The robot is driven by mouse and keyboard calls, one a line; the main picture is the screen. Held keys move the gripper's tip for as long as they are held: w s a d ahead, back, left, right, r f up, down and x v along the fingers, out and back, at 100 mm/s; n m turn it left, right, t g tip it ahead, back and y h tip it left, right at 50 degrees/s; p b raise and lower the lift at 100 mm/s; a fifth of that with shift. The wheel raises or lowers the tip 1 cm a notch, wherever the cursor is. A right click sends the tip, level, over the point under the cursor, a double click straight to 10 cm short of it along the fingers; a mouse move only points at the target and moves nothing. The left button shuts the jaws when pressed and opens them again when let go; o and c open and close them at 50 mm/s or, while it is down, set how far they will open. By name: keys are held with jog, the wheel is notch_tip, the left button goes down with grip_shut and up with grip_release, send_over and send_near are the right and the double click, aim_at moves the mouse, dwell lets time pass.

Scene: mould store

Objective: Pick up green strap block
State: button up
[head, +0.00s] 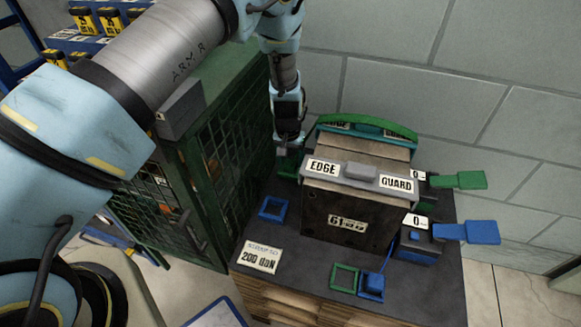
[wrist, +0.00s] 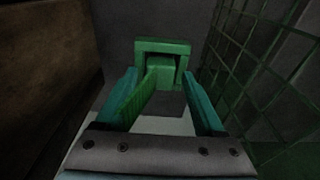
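The green strap block (wrist: 162,72) shows in the wrist view, with a green square frame at its far side. A green strip (wrist: 136,103) runs from it back along the left finger. My gripper (wrist: 161,100) is open, its teal fingers on either side of the strip and the near part of the block. I cannot tell whether either finger touches it. In the head view, my gripper (head: 289,148) points down between the green mesh cage and the dark mould. A little of a green part (head: 287,170) shows below it, mostly hidden.
The dark mould (head: 345,215), topped by an "EDGE GUARD" bar (head: 367,175), stands right of my gripper. The green mesh cage (head: 215,165) is close on the left. Levers (head: 460,181) project right.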

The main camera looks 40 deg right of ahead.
jog(key=c, duration=1)
grip_shut()
jog(key=shift+r, duration=0.1)
